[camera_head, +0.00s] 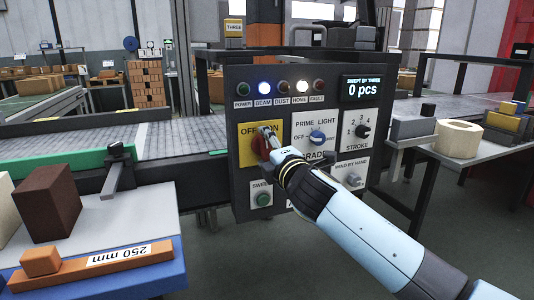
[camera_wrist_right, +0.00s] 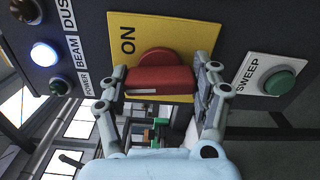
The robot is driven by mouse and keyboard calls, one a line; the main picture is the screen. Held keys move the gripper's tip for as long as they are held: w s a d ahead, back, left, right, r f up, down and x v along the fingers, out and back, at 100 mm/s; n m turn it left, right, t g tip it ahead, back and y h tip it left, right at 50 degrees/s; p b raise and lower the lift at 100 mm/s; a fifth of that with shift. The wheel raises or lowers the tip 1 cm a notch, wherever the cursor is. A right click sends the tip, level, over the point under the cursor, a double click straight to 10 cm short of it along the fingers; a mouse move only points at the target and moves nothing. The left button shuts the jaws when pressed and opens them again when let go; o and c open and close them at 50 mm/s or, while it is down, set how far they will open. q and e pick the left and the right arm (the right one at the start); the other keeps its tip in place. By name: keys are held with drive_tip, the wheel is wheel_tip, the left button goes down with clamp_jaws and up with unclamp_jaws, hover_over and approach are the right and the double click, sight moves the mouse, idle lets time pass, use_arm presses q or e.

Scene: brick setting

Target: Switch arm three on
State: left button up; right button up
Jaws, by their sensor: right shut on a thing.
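The control panel (camera_head: 300,110) faces me, with a display reading "SWEPT BY THREE 0 pcs" (camera_head: 361,88). Its yellow plate (camera_head: 245,131) has OFF and ON lettering and carries a red rotary knob (camera_head: 260,145). My right gripper (camera_head: 271,143) is on the knob. In the right wrist view my gripper (camera_wrist_right: 164,82) has a finger at each end of the red knob (camera_wrist_right: 160,79). A white mark shows on the knob's left part there. The power lamp (camera_head: 243,88) looks dark; the beam lamp (camera_head: 264,87) glows blue. My left gripper is out of view.
Below the yellow plate is a green SWEEP button (camera_head: 263,199). To its right are the prime light switch (camera_head: 317,137), stroke dial (camera_head: 362,131) and wind-by-hand knob (camera_head: 353,180). A dark metal arm (camera_head: 117,170) stands at left by a brown block (camera_head: 48,201).

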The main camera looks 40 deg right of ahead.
drive_tip(key=m, duration=0.2)
drive_tip(key=m+b, duration=0.2)
drive_tip(key=m, duration=0.1)
drive_tip(key=shift+f+m, duration=0.25)
drive_tip(key=shift+m, duration=0.05)
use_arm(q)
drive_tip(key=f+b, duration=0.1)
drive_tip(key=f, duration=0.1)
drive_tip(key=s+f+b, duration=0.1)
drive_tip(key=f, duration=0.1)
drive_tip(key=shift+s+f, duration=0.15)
use_arm(e)
drive_tip(key=m, duration=0.4)
drive_tip(key=shift+m, duration=0.7)
drive_tip(key=o, duration=1.2)
drive_tip(key=shift+r, duration=0.1)
drive_tip(key=shift+c, duration=0.2)
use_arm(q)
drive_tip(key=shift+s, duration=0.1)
use_arm(e)
drive_tip(key=shift+s, duration=0.1)
drive_tip(key=v, duration=1.2)
